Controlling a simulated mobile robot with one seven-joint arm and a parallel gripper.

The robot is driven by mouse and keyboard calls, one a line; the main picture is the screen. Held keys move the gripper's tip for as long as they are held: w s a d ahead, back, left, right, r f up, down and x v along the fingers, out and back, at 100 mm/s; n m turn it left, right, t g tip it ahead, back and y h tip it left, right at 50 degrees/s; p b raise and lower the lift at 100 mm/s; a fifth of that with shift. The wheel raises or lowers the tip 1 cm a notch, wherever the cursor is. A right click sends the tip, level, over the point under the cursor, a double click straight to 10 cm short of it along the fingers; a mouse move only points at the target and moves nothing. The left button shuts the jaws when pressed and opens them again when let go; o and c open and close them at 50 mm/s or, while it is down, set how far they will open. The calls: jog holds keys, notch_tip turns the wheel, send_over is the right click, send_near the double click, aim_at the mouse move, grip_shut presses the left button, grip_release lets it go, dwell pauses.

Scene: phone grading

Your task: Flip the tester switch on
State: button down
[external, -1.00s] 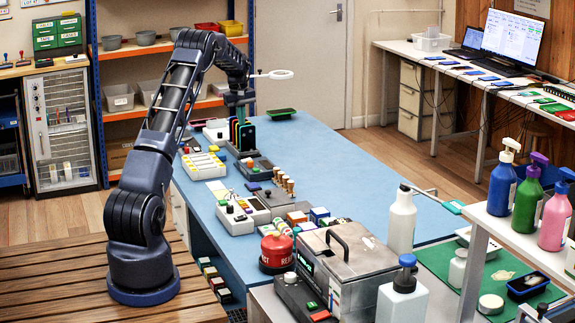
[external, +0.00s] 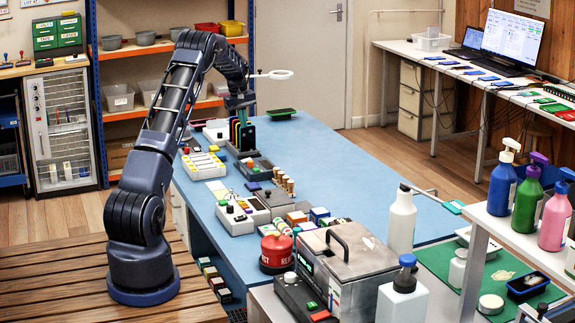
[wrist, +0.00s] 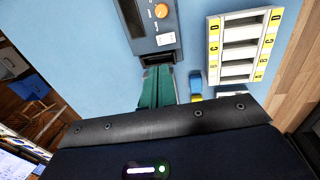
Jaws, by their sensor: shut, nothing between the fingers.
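A dark grey box with an orange knob (wrist: 161,11) and a small pale display, which looks like the tester (wrist: 172,22), is at the top of the wrist view. In the external view it seems to be the dark grey unit (external: 262,167) on the blue table. I cannot clearly make out its switch. My gripper (wrist: 157,70) has teal fingers, shut and empty, their tips at the box's lower edge in the wrist view. Whether they touch it, I cannot tell. In the external view my gripper (external: 240,117) is low over the table's far left part.
A white tray with yellow letter labels (wrist: 214,50) lies right of the box in the wrist view. A small blue and yellow thing (wrist: 195,84) is beside the fingers.

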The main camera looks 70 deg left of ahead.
aim_at(245, 160)
jog(key=f, duration=0.4)
jog(key=w+f, duration=0.1)
jog(key=f, duration=0.7)
jog(key=shift+w+f, duration=0.25)
jog(key=shift+w, duration=0.1)
jog(key=shift+w, duration=0.1)
jog(key=shift+w+f, duration=0.1)
jog(key=shift+f, duration=0.1)
jog(key=shift+f+g, duration=0.1)
jog(key=shift+g, duration=0.3)
jog(key=shift+s+f, duration=0.1)
jog(key=shift+s, duration=0.1)
jog(key=shift+s, duration=0.75)
